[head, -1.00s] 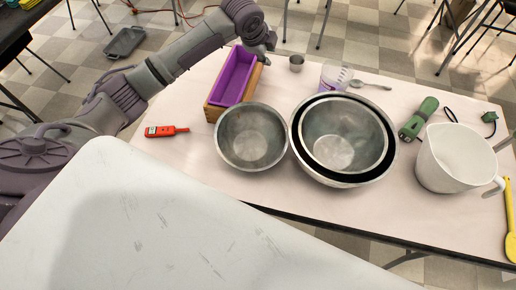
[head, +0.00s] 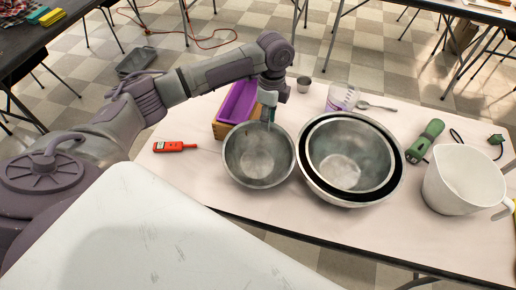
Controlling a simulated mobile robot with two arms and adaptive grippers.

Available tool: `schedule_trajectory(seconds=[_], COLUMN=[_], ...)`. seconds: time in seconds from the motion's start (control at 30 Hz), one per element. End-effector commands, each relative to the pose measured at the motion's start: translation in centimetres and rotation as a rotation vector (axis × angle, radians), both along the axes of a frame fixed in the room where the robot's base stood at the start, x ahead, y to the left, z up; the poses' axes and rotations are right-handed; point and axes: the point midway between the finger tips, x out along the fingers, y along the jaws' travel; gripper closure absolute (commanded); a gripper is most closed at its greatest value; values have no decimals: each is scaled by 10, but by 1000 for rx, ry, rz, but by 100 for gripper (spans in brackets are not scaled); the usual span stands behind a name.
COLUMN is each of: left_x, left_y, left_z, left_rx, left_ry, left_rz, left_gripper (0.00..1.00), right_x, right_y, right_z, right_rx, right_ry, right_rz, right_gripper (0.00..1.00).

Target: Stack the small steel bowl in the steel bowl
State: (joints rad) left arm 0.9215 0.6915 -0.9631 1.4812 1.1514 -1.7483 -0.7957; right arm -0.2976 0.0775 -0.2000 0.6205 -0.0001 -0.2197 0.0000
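The small steel bowl (head: 240,172) stands upright on the table, left of the larger steel bowl (head: 318,188). The larger bowl has a wide black band inside its rim, around a shiny steel inner surface; I cannot tell whether that is a separate nested bowl. The two bowls stand close side by side. My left gripper (head: 268,117) points down at the far rim of the small bowl, its tips at or just above that rim. Its finger gap is too small to make out. My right gripper is not in view.
A purple-lined wooden box (head: 236,103) stands just behind the small bowl, close to my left gripper. A red tool (head: 175,147) lies to the left. A clear measuring cup (head: 341,97), a green tool (head: 425,140) and a white jug (head: 462,181) stand behind and right of the larger bowl.

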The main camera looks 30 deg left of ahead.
Motion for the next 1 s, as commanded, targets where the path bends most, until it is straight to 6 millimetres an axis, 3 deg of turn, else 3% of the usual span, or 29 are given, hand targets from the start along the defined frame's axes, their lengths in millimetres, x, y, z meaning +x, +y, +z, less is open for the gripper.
schedule_trajectory(seconds=[0.33, 0.63, 0.67, 0.83, 1.0], left_x=[-8, -8, -8, -8, -8], left_y=[-5, -4, -4, -5, -5], left_z=[-45, -51, -51, -51, -51], left_rx=[1, 1, 1, 1, 1], left_ry=[2, -1, -1, -1, -1], left_rz=[0, -1, -1, -1, -1], left_gripper=[68, 68, 70, 98, 100], right_x=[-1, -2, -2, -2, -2], right_y=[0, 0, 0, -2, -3], right_z=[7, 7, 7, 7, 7], right_rx=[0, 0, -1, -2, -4], right_ry=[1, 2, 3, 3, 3], right_rz=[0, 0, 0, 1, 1], right_gripper=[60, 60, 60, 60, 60])
